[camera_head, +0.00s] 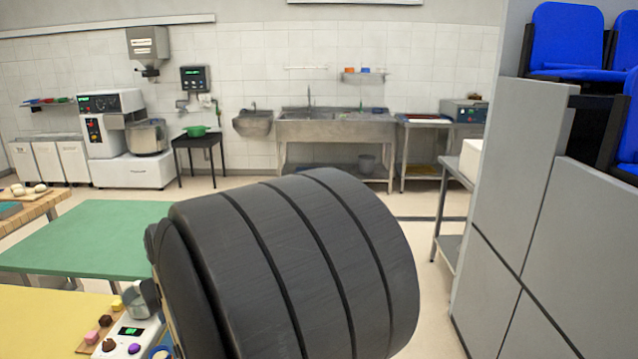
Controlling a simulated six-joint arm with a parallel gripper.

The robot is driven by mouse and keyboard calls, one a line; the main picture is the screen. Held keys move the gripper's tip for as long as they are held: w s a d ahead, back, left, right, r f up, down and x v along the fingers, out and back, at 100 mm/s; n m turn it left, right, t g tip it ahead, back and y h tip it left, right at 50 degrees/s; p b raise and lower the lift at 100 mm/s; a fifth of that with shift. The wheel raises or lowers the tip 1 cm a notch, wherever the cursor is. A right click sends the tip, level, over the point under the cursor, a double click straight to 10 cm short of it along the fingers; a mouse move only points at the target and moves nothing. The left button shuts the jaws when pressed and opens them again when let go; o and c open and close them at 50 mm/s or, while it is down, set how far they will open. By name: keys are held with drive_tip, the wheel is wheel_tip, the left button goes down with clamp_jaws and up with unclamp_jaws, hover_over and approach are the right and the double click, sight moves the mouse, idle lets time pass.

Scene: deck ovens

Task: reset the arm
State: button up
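A large, dark grey, ribbed cylindrical part of my own arm stands very close to the camera in the head view. It covers the middle and lower centre of the picture and hides what lies behind it. My gripper is not in view, so its opening and anything in it cannot be seen.
A green-topped table (95,236) and a yellow surface (45,318) with a scale (133,335) and small coloured pieces are at left. Grey panels (520,170) with blue seats (567,38) stand close at right. A sink (335,128) and mixer (120,135) line the back wall. Floor shows between.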

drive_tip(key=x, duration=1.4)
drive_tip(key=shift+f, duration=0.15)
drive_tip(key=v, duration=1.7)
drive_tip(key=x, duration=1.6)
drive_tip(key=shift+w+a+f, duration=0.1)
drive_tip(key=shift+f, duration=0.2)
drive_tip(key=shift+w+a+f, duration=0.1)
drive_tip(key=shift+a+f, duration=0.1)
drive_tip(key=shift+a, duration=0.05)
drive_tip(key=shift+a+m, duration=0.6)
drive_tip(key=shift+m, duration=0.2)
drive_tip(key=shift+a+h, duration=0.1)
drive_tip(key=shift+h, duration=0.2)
